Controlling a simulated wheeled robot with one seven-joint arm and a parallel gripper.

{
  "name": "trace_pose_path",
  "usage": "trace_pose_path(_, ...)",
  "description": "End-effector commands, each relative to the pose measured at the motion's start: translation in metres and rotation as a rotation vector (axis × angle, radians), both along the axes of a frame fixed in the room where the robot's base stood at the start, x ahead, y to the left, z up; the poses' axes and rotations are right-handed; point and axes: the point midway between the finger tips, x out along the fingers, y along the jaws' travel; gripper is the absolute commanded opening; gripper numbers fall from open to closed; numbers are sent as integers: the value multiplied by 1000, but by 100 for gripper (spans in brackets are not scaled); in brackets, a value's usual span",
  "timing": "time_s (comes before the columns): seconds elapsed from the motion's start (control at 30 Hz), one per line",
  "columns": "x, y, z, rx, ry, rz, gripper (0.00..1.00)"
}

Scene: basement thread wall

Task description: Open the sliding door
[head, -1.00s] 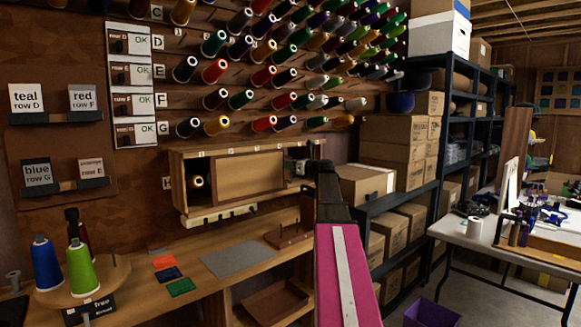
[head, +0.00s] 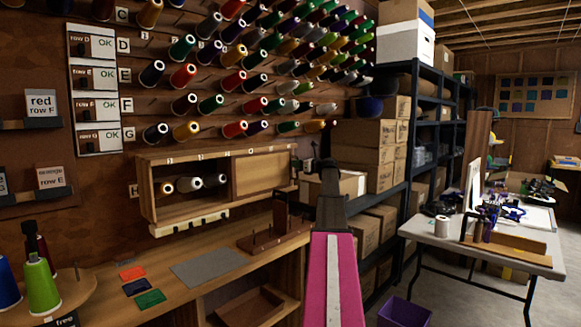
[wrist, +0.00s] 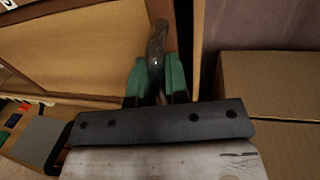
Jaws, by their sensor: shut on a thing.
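The wooden wall cabinet (head: 150,215) hangs above the workbench in the head view. Its sliding door (head: 262,172), a plain tan panel, stands at the right end. The left part is open and shows several thread spools (head: 182,184) inside. In the wrist view the door panel (wrist: 85,50) fills the upper left. My gripper (wrist: 157,82), with green fingertips, is shut on the dark door handle (wrist: 157,45) near the panel's right edge.
The workbench (head: 130,262) below holds a grey mat (head: 208,267) and colored swatches. Cardboard boxes (head: 335,184) on a dark shelf stand close to the right of the cabinet. A purple bin (head: 404,312) is on the floor, and a white table (head: 470,250) stands at right.

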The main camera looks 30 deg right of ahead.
Motion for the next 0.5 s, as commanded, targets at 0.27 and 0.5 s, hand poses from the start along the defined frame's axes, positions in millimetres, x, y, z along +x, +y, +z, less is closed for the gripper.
trace_pose_path(0.27,2,-6,0,1,-1,0,0)
trace_pose_path(0.5,2,-6,0,0,0,0,31)
